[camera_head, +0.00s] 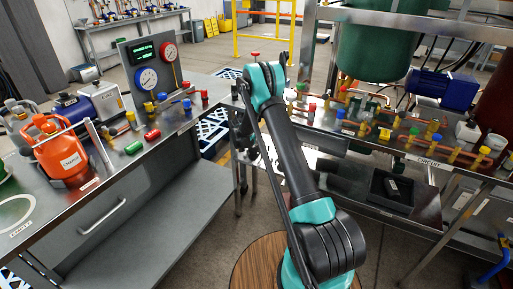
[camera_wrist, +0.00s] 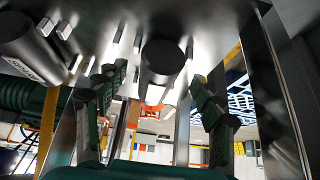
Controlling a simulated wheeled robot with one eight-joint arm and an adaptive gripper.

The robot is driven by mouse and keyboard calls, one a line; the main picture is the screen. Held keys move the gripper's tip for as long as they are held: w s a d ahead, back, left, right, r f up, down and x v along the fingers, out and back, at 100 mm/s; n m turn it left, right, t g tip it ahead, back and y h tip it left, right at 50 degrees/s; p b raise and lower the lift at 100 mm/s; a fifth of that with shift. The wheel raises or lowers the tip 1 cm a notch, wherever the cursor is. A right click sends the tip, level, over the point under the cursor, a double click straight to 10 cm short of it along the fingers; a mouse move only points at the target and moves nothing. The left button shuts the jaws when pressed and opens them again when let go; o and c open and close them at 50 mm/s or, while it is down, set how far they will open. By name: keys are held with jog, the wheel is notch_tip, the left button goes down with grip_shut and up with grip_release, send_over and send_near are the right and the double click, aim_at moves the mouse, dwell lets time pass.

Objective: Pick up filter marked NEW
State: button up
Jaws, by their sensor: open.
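In the wrist view a dark cylinder (camera_wrist: 162,62) is seen nearly end-on against a shiny metal surface, between small pale clips. In the head view my gripper is mostly hidden behind my arm, near the right bench's left end.
The right bench (camera_head: 330,131) carries copper pipes with coloured valves. A black tray (camera_head: 376,190) with a dark labelled item sits lower down. The left bench (camera_head: 150,160) holds an orange tank (camera_head: 62,160), a gauge panel (camera_head: 150,65) and small fittings. Open floor lies between the benches.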

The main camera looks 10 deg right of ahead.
jog(key=w+d, duration=0.1)
jog(key=w, duration=0.1)
jog(key=w+d, duration=0.1)
jog(key=shift+w+d+f, duration=0.3)
jog(key=shift+w+d, duration=0.05)
jog(key=shift+w, duration=0.05)
jog(key=shift+w+f, duration=0.1)
jog(key=shift+f, duration=0.15)
jog(key=shift+d, duration=0.1)
jog(key=c, duration=1.5)
jog(key=shift+r, duration=0.2)
jog(key=shift+c, duration=0.2)
